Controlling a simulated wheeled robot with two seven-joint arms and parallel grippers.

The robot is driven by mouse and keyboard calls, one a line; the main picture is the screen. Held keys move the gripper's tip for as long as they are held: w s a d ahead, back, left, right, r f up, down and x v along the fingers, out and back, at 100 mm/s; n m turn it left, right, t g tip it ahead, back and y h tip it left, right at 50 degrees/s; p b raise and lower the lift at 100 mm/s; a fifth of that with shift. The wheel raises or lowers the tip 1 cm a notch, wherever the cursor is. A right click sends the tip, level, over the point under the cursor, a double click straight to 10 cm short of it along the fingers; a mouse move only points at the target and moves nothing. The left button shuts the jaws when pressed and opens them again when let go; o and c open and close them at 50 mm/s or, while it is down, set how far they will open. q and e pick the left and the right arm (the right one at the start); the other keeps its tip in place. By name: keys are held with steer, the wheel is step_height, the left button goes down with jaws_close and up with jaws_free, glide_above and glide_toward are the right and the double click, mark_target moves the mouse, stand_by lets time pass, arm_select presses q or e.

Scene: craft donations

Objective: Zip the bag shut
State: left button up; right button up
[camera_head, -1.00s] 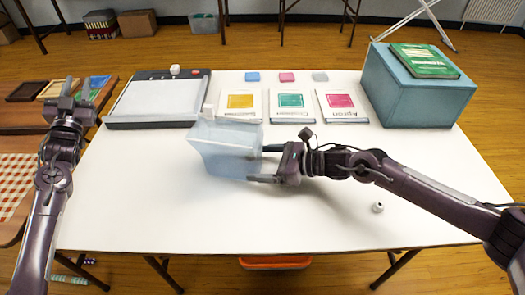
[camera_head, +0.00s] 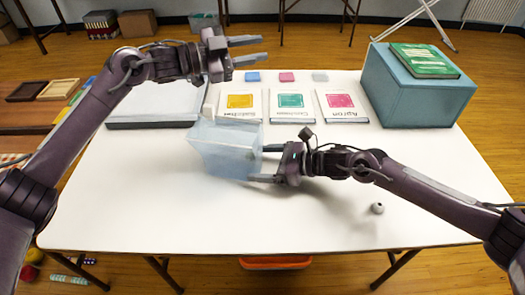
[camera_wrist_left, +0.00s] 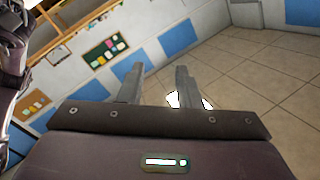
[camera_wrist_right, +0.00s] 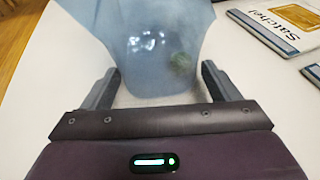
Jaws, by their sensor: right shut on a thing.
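The translucent pale blue bag (camera_head: 226,150) stands on the white table, left of its middle. A small white piece (camera_head: 210,104) shows at its top left corner; I cannot tell if it is the zip pull. My right gripper (camera_head: 266,163) is shut on the bag's right side, fingers pointing left. In the right wrist view the bag (camera_wrist_right: 150,40) lies between the fingers, with a blurred green spot showing through. My left gripper (camera_head: 264,50) is raised above the table's far edge, beyond the bag, open and empty, fingers pointing right. The left wrist view shows only room behind its fingers.
Three printed packets (camera_head: 291,106) lie behind the bag, with small coloured blocks (camera_head: 287,77) beyond. A teal box (camera_head: 420,88) with a green book (camera_head: 424,61) stands at the back right.

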arm_select(q)
steer(key=s+d+f+m+g+y, duration=0.1)
steer(key=s+d+f+g+y, duration=0.1)
steer(key=s+g, duration=0.1)
steer(key=n+g+y, duration=0.2)
steer(key=n+y, duration=0.2)
steer(key=y, duration=0.6)
glide_toward(205, 105)
steer(key=f, duration=0.1)
steer(key=shift+h, duration=0.3)
steer(key=x, duration=0.6)
steer(key=shift+s, duration=0.15)
steer(key=shift+x, duration=0.75)
steer(key=shift+f, duration=0.2)
steer(key=c, duration=0.6)
